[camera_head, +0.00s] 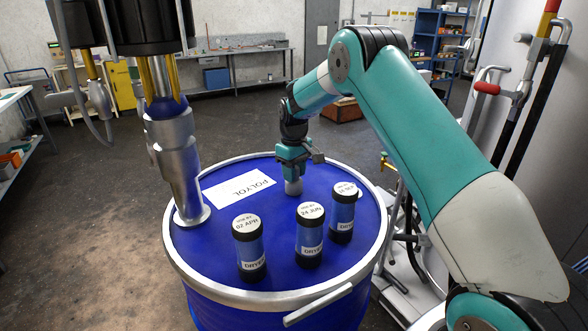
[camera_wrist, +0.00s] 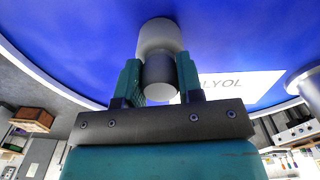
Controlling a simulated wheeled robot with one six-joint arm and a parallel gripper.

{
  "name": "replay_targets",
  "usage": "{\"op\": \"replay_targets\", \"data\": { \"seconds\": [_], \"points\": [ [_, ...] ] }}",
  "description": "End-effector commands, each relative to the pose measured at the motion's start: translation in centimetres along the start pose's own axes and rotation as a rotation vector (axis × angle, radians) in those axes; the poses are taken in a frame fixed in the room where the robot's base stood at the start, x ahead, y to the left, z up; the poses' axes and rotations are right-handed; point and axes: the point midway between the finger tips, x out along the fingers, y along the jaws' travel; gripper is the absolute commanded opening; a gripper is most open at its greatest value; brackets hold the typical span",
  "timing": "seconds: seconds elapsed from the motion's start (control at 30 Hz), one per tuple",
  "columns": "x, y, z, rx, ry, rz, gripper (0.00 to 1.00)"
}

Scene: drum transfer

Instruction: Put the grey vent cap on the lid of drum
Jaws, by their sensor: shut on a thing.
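The blue drum (camera_head: 200,258) has a blue lid with a silver rim and a white POLYOL label (camera_head: 238,187). My gripper (camera_head: 293,178) is over the far right part of the lid, pointing down. It is shut on the grey vent cap (camera_head: 293,188), whose lower end shows below the fingers at the lid. In the wrist view the cap (camera_wrist: 158,40) is between the two teal fingers (camera_wrist: 158,82), with a darker, narrower part towards the gripper. I cannot tell whether the cap touches the lid.
Three blue dryer cartridges with black ends, (camera_head: 249,250), (camera_head: 310,236) and (camera_head: 342,214), stand on the near part of the lid. A silver pipe (camera_head: 178,165) comes down onto the lid's left side.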

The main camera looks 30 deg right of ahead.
Motion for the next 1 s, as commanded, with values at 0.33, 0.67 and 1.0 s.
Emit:
{"op": "replay_targets", "data": {
  "seconds": [0.33,0.67,1.0],
  "points": [
    [0.3,0.0,0.0,0.0,0.001,0.0,0.39],
    [0.2,0.0,0.0,0.0,0.001,0.0,0.6],
    [-4.0,0.1,-0.1,0.0,0.006,0.003,0.6]
  ]
}}
